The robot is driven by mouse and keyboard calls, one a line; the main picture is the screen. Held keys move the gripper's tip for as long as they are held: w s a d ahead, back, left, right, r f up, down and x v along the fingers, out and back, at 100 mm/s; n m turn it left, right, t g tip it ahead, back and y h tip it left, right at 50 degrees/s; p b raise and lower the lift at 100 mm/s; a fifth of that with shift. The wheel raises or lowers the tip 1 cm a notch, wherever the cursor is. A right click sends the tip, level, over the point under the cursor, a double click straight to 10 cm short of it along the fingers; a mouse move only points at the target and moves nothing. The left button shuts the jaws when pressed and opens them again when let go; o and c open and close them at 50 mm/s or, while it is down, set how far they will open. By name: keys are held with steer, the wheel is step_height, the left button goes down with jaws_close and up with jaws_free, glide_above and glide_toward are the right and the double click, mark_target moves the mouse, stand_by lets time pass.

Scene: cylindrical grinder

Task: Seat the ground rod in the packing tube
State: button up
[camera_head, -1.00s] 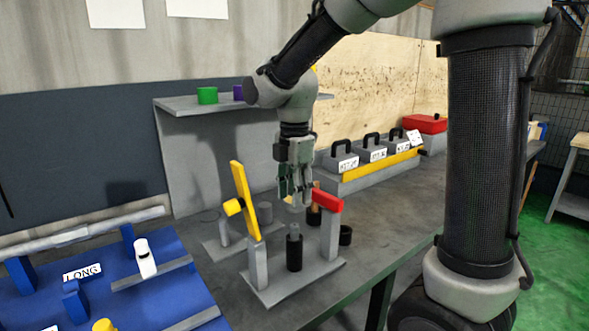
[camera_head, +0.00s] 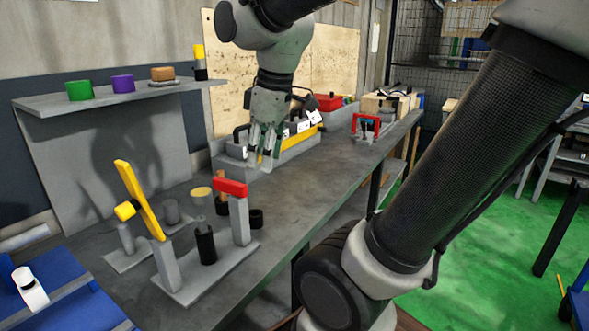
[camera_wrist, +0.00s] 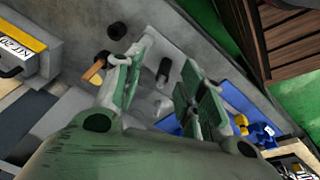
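A black upright cylinder with a narrower grey upper part (camera_head: 206,244) stands on a grey fixture base (camera_head: 190,287), between a post with a yellow tilted lever (camera_head: 141,200) and a post with a red top (camera_head: 231,187). I cannot tell for certain which part is the ground rod and which the packing tube. My gripper (camera_head: 262,158) is raised above the bench, right of and apart from the fixture. In the wrist view its two fingers (camera_wrist: 163,92) are spread with nothing held between them. The black cylinder (camera_wrist: 163,70) shows beyond them, lower down.
Labelled grey boxes and a yellow bar (camera_head: 300,142) lie behind my gripper. The bench right of the fixture is mostly clear.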

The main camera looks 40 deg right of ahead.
steer(key=s+d+f+m+t, duration=0.1)
steer(key=s+d+f+m, duration=0.1)
steer(key=s+m, duration=0.4)
steer(key=shift+s+d+f+m+t, duration=0.3)
steer(key=shift+s+d+f+m, duration=0.1)
steer(key=shift+d+m, duration=0.35)
steer(key=shift+c, duration=0.2)
